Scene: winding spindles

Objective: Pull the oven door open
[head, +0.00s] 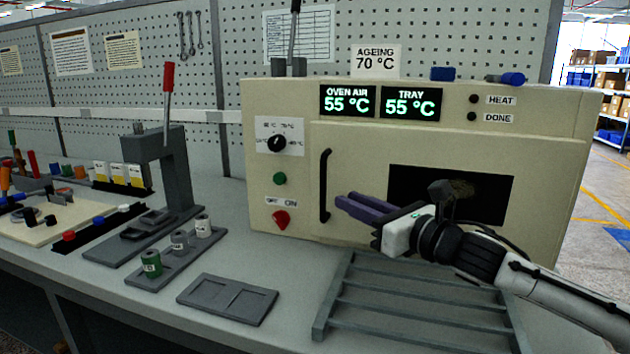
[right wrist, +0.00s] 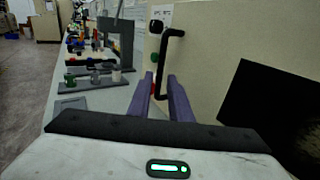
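The cream oven (head: 300,120) stands on the bench with its door (head: 350,160) shut. The door has a dark window (head: 410,185) and a black vertical bar handle (head: 325,185) near its left edge. The handle also shows in the right wrist view (right wrist: 166,62), ahead of the fingers. My right gripper (head: 344,199) is open, its purple fingers pointing left at the lower part of the handle. In the right wrist view my right gripper (right wrist: 162,82) has an empty gap between its fingers. The fingertips look just short of the handle. My left gripper is not in view.
A grey slatted rack (head: 415,305) lies on the bench before the oven, below my right arm. A flat grey tray (head: 228,298) and a holder with spools (head: 175,255) lie left of it. A press with a red lever (head: 165,150) stands farther left.

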